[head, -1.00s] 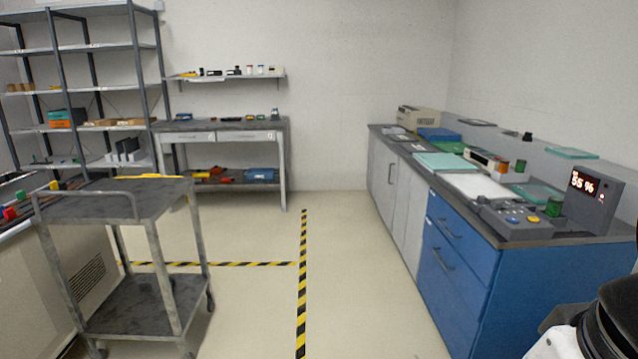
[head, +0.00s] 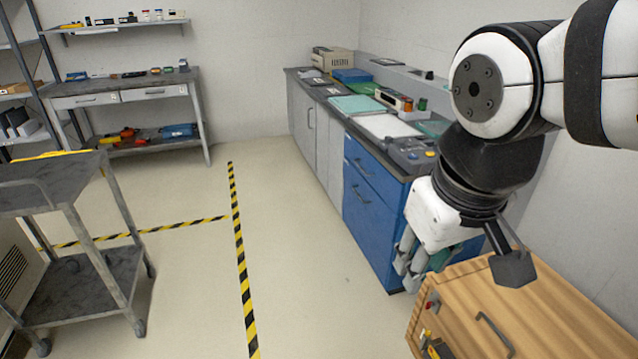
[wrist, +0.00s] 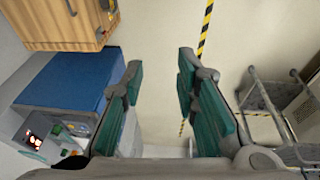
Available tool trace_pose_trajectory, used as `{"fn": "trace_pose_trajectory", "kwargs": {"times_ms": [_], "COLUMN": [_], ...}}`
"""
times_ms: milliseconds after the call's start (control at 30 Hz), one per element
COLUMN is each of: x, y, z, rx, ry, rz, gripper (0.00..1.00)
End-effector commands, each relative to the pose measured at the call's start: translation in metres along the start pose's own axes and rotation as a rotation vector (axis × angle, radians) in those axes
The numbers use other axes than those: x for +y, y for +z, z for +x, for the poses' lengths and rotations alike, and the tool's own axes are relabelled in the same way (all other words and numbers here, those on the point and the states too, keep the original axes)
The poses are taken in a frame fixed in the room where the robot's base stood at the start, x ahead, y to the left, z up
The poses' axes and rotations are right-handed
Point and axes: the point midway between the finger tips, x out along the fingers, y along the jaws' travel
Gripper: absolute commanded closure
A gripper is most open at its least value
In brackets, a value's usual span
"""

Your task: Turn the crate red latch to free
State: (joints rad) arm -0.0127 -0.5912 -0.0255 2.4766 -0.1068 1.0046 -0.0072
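The wooden crate (head: 540,310) stands at the lower right in the head view, with a dark handle on its lid. A small red latch (head: 431,304) shows on its left-facing side, near the upper corner; how it is turned is too small to tell.
A blue drawer cabinet (head: 375,215) under the counter stands just behind my gripper. A grey cart (head: 60,185) stands at the left. The floor between them, marked with striped tape (head: 240,260), is clear.

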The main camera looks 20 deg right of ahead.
Motion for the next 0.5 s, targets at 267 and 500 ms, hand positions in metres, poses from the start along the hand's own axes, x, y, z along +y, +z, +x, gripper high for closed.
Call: {"fn": "trace_pose_trajectory", "kwargs": {"times_ms": [267,500], "x": [0.037,0.070], "y": [-0.051,-0.089], "z": [0.091,0.172], "rx": [-0.242,-0.438], "ry": [0.141,0.268], "rz": [-0.131,-0.261], "gripper": [0.72,0.72]}}
